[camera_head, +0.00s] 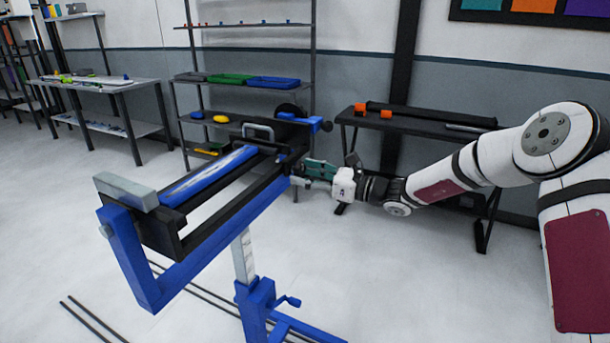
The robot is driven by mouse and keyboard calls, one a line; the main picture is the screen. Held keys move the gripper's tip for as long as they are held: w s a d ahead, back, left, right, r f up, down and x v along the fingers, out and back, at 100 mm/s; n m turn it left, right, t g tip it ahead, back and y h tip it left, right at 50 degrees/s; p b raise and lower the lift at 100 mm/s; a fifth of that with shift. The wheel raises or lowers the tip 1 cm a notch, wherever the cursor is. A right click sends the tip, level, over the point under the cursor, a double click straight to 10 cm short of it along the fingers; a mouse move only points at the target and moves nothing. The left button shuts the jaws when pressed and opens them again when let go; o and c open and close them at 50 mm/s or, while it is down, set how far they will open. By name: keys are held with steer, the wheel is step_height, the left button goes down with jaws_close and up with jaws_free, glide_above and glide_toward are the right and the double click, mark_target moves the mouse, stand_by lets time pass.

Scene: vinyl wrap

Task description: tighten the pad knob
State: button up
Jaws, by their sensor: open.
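A blue and black frame machine (222,238) on a blue stand holds a long blue roll (210,175) lying lengthwise. At its far right end sits a blue part with a small round knob (327,126). I cannot tell for sure whether this is the pad knob. My gripper (300,172) is open beside the far right end of the frame, below that blue part. Its fingertips point left, toward the frame's end. Whether they touch anything, or have a small knob between them, is too small to tell.
Behind the machine stands a shelf rack with trays (273,82). A dark table (415,122) with orange items stands behind my arm. A work table (100,83) is at the back left. A blue crank (289,301) sticks out from the stand.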

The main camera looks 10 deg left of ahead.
steer(key=v, duration=1.1)
steer(key=shift+d, duration=0.25)
steer(key=shift+s, duration=0.1)
steer(key=s+a+r+n+g+h+p, duration=0.1)
steer(key=s+r+n+g+h, duration=0.1)
steer(key=s+n, duration=0.3)
steer(key=s+r+n+g+h, duration=0.2)
steer(key=s+n+h, duration=0.1)
steer(key=s, duration=0.5)
steer(key=s+a+r+n+g+h+p, duration=0.1)
steer(key=s+r+n+g+h, duration=0.15)
steer(key=s, duration=0.35)
steer(key=s+d+r+n+t+h+p, duration=0.1)
steer(key=s+d+r+n+h, duration=0.1)
steer(key=s+d, duration=0.4)
steer(key=s+d+r+n+t+h+p, duration=0.1)
steer(key=s+d+n+h, duration=0.3)
steer(key=s, duration=0.7)
steer(key=s+d+r+n+t+h+p, duration=0.1)
steer(key=s+d+r+n+t+h, duration=0.1)
steer(key=s+d, duration=0.5)
step_height(320, 180, up, 2)
steer(key=s+n+h, duration=0.1)
steer(key=n, duration=0.2)
steer(key=shift+s+d+n+h, duration=0.25)
steer(key=shift+d+n+h, duration=0.1)
